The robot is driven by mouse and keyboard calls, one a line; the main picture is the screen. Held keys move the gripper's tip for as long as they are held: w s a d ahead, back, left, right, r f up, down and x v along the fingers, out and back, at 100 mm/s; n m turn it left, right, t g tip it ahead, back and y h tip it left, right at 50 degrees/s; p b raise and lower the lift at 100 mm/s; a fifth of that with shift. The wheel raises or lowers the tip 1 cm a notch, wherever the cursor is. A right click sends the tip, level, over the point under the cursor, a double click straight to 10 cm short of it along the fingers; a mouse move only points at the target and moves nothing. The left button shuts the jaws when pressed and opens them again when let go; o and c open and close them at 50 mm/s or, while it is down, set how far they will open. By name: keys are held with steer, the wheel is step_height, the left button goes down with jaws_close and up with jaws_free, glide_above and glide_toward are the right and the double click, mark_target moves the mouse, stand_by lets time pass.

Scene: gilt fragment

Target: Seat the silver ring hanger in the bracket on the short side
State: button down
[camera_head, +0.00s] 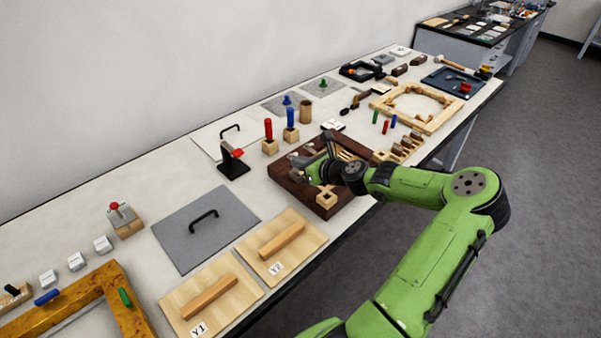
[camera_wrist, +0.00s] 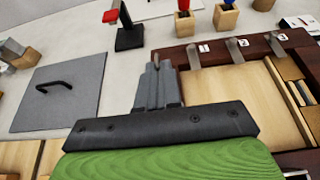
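My gripper (camera_head: 322,170) is low over a dark brown wooden board (camera_head: 286,178) in the middle of the bench. In the wrist view its grey fingers (camera_wrist: 157,72) stand close together at the board's edge. A small dull piece shows at their tips, and I cannot tell whether it is held. Several silver metal strips (camera_wrist: 235,50) with white labels lie along the board's edge, right of the fingers. I cannot tell which piece is the ring hanger. A yellow-brown frame (camera_head: 88,285) lies at the lower left, far from my gripper. A bracket on its short side cannot be made out.
A grey plate with a black handle (camera_head: 205,228) and two pale wooden panels (camera_head: 235,292) lie left of the board. A black stand with a red top (camera_head: 233,165) and blocks with red and blue pegs (camera_head: 290,134) stand behind. A pale wooden frame (camera_head: 387,105) lies beyond.

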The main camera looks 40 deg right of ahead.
step_height(320, 180, down, 3)
steer(key=shift+r, duration=0.25)
steer(key=c, duration=1.3)
jaws_free()
